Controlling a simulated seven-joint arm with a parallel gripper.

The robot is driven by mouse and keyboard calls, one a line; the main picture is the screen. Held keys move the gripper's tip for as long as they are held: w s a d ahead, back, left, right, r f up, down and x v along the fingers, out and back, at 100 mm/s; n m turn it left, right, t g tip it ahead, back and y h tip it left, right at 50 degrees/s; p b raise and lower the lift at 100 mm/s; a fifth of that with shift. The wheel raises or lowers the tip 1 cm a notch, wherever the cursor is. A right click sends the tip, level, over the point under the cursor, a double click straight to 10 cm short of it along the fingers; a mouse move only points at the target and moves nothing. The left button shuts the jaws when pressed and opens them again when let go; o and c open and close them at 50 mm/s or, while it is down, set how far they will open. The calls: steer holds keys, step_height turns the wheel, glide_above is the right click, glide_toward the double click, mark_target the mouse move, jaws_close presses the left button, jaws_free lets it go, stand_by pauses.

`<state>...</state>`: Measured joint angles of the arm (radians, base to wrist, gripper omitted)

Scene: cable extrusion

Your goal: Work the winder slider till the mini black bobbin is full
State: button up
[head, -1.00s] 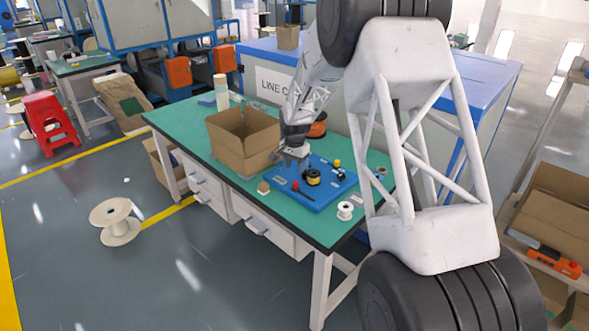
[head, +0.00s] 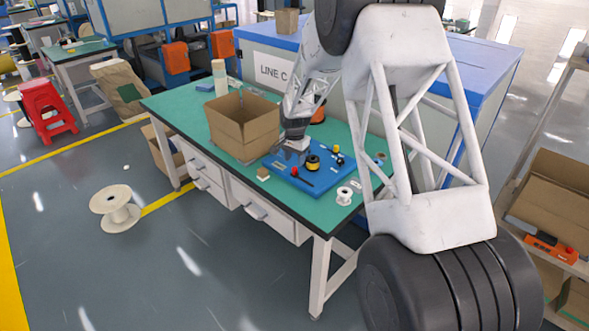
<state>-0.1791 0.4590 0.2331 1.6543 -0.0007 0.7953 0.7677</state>
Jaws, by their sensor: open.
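A blue winder board (head: 327,187) lies on the green bench top. A red knob (head: 294,171) stands at the left end of a dark slot on the board; it looks like the slider. A black and yellow round part (head: 312,162) sits at the middle of the board; I cannot tell which part is the mini black bobbin or how full it is. Small yellow and black parts (head: 336,150) stand at the board's back right. My gripper (head: 291,153) is open, low over the board's back left, behind the red knob. Its fingertips are small and unclear, with nothing visible between them.
An open cardboard box (head: 236,135) stands close left of my gripper. A white spool (head: 344,195) stands right of the board, and a small brown block (head: 263,173) lies left of it. An orange spool (head: 319,114) is behind my arm. The bench's front strip is mostly clear.

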mark_target(295, 168)
steer(key=shift+f, duration=2.5)
steer(key=shift+c, duration=0.2)
jaws_close()
